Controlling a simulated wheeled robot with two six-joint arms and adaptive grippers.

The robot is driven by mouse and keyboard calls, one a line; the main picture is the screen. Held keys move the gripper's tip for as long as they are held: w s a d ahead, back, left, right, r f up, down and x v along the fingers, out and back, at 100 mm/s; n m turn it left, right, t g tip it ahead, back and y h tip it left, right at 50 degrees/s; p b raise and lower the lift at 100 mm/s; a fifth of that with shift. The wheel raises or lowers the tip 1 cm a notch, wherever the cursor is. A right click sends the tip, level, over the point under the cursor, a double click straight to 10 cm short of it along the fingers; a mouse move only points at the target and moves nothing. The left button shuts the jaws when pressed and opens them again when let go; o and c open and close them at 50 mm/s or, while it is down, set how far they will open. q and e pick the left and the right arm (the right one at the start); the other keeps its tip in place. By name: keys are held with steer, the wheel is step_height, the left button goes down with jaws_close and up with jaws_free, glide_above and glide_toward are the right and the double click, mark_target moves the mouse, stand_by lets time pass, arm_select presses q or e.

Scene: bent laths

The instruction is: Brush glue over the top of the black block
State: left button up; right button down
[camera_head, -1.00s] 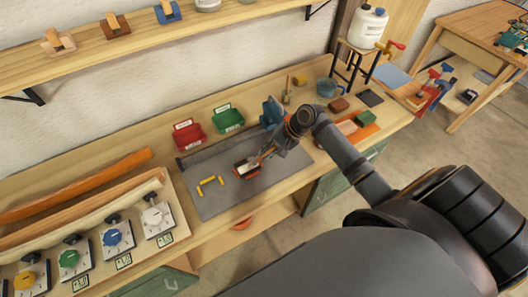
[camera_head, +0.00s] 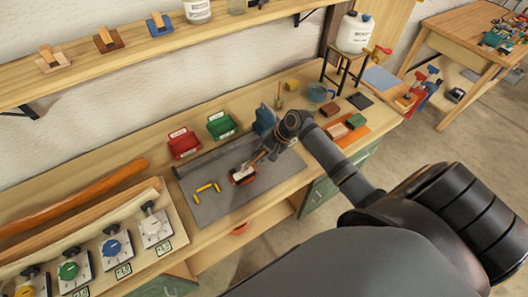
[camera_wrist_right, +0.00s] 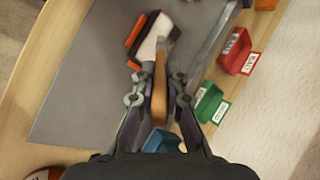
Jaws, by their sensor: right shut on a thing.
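The black block (camera_head: 242,177), with orange-red along its sides, lies on the grey mat (camera_head: 222,208). In the right wrist view the dark block (camera_wrist_right: 150,20) is partly covered by pale brush bristles (camera_wrist_right: 154,42). My right gripper (camera_head: 266,153) is shut on the wooden handle of the brush (camera_wrist_right: 159,88), which points at the block. The bristles appear to be at the block's top; I cannot tell whether they touch it. No glue coat can be made out. My left gripper is not in view.
A yellow bracket-like piece (camera_head: 207,191) lies left of the block. Red (camera_head: 184,143) and green (camera_head: 221,125) bins stand behind the mat. A blue object (camera_head: 264,118) stands close behind my gripper. Dial panels (camera_head: 110,247) fill the bench's left front. The mat's front part is clear.

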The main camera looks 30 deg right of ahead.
mark_target(247, 166)
steer(key=shift+w+a+r+p, duration=0.1)
steer(key=shift+w+a+p, duration=0.2)
steer(key=shift+a, duration=0.55)
steer(key=shift+w+a+p, duration=0.2)
steer(key=shift+a+p, duration=0.05)
steer(key=shift+a, duration=0.55)
steer(key=shift+w+a, duration=0.2)
steer(key=shift+a, duration=0.2)
steer(key=shift+d, duration=4.05)
steer(key=shift+a+p, duration=0.3)
steer(key=shift+a, duration=1.75)
steer(key=shift+a, duration=0.15)
steer(key=shift+a, duration=1.85)
steer(key=d, duration=0.8)
